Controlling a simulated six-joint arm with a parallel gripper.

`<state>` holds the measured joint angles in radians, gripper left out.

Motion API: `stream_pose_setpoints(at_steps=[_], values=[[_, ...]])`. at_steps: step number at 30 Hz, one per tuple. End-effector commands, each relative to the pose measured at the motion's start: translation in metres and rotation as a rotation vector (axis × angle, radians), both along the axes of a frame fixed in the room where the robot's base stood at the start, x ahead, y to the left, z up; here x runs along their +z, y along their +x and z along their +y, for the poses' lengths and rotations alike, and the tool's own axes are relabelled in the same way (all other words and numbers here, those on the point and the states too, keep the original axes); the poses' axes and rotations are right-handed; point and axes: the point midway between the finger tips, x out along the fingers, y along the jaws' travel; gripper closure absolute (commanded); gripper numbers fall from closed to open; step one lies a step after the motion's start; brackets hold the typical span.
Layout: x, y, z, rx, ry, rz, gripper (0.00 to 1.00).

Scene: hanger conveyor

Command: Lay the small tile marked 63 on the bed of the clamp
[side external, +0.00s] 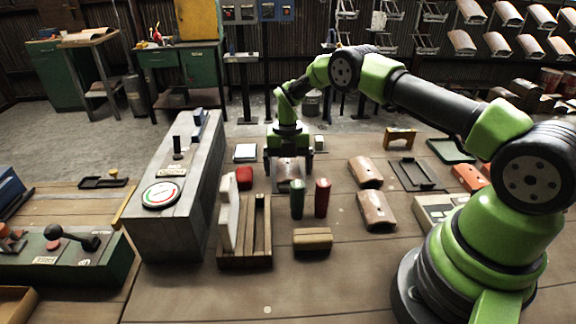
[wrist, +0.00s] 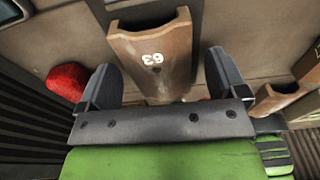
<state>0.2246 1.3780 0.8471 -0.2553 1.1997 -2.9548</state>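The tile marked 63 (wrist: 177,58) is a brown, curved piece with white digits, upside down in the wrist view. It lies on the table between the two fingers of my gripper (wrist: 165,82). The fingers are spread to either side of it, with a gap at the right finger. In the side external view my gripper (side external: 288,160) points down over the tile (side external: 288,173), which is partly hidden by the fingers. I cannot tell for certain which fixture is the clamp; a green base with a black-knobbed lever (side external: 78,240) stands at the far left.
A grey block with a dial (side external: 160,235) stands left of my gripper. A wooden rack (side external: 262,245), a red object (side external: 244,177), green (side external: 297,200) and red (side external: 322,198) cylinders stand near. Two more brown tiles (side external: 366,173) (side external: 376,211) lie right.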

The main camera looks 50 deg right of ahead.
Motion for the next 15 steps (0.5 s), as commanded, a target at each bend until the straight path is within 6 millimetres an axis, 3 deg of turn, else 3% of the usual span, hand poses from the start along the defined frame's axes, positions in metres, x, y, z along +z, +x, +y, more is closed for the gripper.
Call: stream_pose_setpoints(at_steps=[8,15], values=[[0.01,0.001,0.0,0.0,0.0,-0.001,0.09],[0.056,0.001,0.0,0.0,-0.001,-0.004,0.09]])
